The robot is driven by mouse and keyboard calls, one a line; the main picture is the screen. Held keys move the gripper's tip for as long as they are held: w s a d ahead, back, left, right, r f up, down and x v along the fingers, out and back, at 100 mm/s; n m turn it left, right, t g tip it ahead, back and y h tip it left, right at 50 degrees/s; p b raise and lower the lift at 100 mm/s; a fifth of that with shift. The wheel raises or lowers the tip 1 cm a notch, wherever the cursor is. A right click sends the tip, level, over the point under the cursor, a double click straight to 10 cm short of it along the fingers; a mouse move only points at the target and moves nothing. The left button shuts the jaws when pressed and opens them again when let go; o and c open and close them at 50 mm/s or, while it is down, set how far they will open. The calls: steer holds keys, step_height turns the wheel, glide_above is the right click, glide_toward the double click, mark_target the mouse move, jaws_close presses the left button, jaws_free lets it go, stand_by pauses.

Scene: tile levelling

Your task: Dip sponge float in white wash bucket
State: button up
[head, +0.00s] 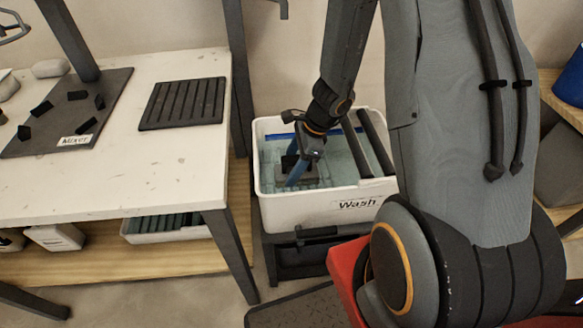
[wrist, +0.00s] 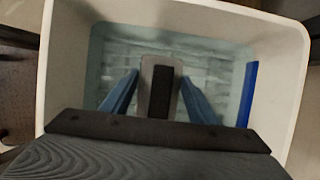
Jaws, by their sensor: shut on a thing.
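The white wash bucket (head: 285,212), labelled "Wash", stands right of the table and holds pale blue-green water (head: 335,165). In the wrist view its rim (wrist: 292,85) surrounds my gripper (wrist: 159,82). My gripper also shows in the head view (head: 297,170), reaching down inside the bucket. Its blue fingers are shut on the sponge float, on either side of its dark handle (wrist: 161,92). The float's grey plate (wrist: 147,70) lies low in the bucket, at or in the water. How deep it sits, and its sponge face, I cannot tell.
Two dark bars (head: 376,143) lie across the bucket's right side. A blue strip (wrist: 248,94) lines one inner wall. The white table (head: 135,175) at left carries a ribbed black mat (head: 183,103) and a dark board marked "Mixer" (head: 62,112).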

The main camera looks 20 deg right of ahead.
step_height(320, 180, up, 17)
steer(key=p, duration=1.6)
